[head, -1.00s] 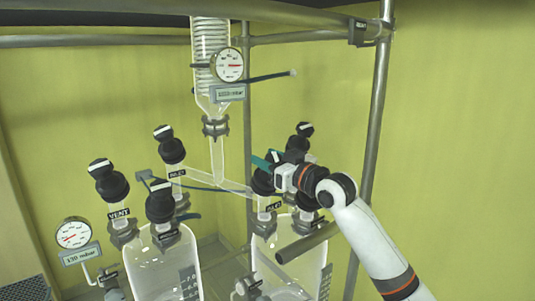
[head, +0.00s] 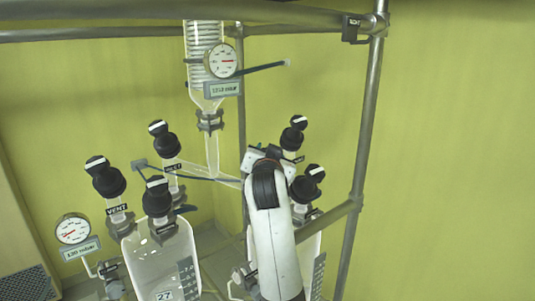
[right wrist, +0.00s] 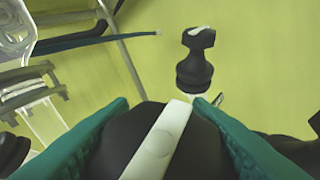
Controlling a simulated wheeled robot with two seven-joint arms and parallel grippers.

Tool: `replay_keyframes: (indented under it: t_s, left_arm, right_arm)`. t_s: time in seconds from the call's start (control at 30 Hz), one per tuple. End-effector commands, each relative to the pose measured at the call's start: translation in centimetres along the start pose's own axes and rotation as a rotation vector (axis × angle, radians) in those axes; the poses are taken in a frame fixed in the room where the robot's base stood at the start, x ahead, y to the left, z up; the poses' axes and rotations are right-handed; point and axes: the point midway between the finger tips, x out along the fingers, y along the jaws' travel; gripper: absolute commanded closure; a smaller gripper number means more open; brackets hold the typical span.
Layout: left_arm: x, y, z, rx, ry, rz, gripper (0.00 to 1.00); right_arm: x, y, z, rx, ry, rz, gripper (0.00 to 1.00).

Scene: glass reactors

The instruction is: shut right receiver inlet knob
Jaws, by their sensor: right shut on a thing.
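My right gripper (right wrist: 160,112) has its teal fingers on both sides of a black knob (right wrist: 100,145) with a white bar across its top. The knob fills the lower middle of the right wrist view. In the head view my right wrist (head: 264,180) covers the inlet valve of the right receiver, so that knob and its label are hidden there. The right receiver (head: 313,255) shows only partly behind my arm. My left gripper is not in view.
Another black knob (head: 292,132) stands behind my wrist and one more (head: 308,184) to its right. The left receiver (head: 165,260) carries several black knobs. A metal frame post (head: 368,130) rises on the right. A gauge (head: 221,62) hangs by the glass coil.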

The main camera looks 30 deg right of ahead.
Motion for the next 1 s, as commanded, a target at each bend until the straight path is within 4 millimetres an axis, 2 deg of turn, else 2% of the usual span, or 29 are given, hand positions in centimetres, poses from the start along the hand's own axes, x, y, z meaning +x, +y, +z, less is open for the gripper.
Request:
replay_keyframes:
  t_s: [0.4, 1.0]
  left_arm:
    - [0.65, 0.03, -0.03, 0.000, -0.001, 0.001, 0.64]
    - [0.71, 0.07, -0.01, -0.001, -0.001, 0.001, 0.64]
  right_arm:
    - [-0.01, -0.34, -0.22, 0.091, 0.004, -0.195, 0.78]
    - [0.00, -0.46, -0.12, 0.105, 0.001, -0.231, 0.78]
